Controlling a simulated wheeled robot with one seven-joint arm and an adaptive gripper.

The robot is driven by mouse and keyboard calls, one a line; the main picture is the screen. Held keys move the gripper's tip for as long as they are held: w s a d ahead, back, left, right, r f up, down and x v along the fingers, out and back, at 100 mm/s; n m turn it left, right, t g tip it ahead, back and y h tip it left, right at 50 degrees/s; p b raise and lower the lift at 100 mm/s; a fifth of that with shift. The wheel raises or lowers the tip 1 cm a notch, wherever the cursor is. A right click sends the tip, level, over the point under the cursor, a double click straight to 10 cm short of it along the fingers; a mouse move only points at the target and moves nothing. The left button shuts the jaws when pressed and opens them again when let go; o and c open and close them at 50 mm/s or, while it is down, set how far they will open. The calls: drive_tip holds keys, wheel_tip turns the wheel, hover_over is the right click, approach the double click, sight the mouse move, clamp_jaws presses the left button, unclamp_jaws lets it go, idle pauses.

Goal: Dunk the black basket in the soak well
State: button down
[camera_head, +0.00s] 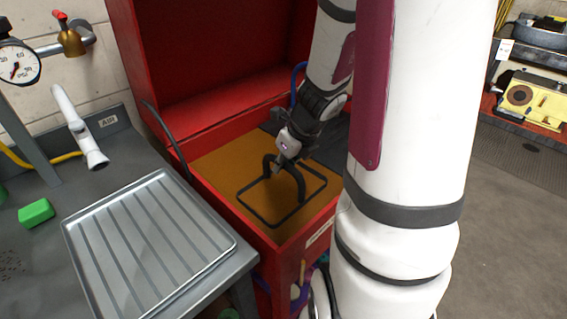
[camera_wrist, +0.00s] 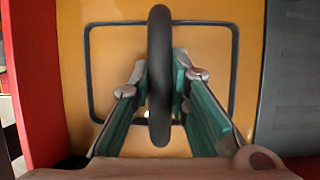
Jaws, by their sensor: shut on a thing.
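The black basket (camera_head: 249,209) sits in the soak well (camera_head: 335,186), a red tank of amber-brown liquid. Only its rectangular rim and arched handle (camera_head: 301,184) show above the liquid; its body is hidden below the surface. My gripper (camera_head: 283,160) is shut on the handle from above. In the wrist view the handle (camera_wrist: 158,75) stands upright between my gripper's fingertips (camera_wrist: 160,78), and the basket's rim (camera_wrist: 88,70) frames them, level with the liquid. The well's red wall (camera_wrist: 30,85) is on the left in that view.
The red lid (camera_head: 215,50) stands open behind. A dark grey panel (camera_wrist: 290,80) covers the well's right end.

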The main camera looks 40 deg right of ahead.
wheel_tip(320, 180, down, 3)
drive_tip(key=b, duration=0.3)
drive_tip(key=shift+f, duration=0.15)
drive_tip(key=shift+r+p, duration=1.8)
drive_tip(key=shift+p, duration=0.15)
idle(1.1)
drive_tip(key=shift+f, duration=0.1)
idle(1.8)
